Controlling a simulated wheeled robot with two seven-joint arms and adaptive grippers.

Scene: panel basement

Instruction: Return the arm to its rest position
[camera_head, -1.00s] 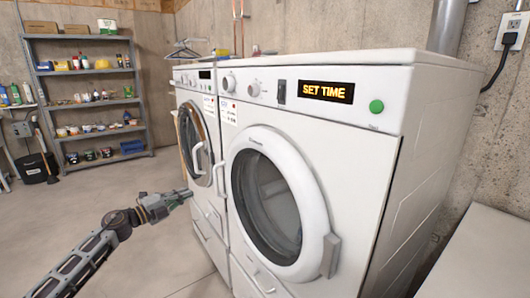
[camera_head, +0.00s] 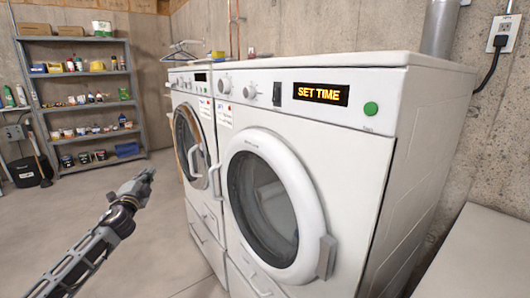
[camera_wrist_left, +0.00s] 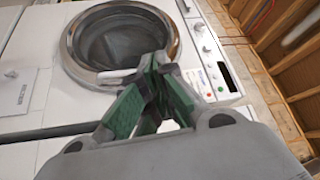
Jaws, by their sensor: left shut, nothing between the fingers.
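My left gripper (camera_head: 147,175) is in the head view at the left, over the open floor in front of the machines. It is shut and empty, with clear space between it and the machines. In the left wrist view its green-lined fingers (camera_wrist_left: 155,75) come together at the tips. My left arm comes in from the lower left of the head view. My right gripper is not in view.
A white machine (camera_head: 365,160) with a "SET TIME" display and a shut round door stands at the centre. A second machine (camera_head: 203,133) stands beside it. A metal shelf (camera_head: 85,133) holds several items at the back left. The floor (camera_head: 90,215) at left is clear.

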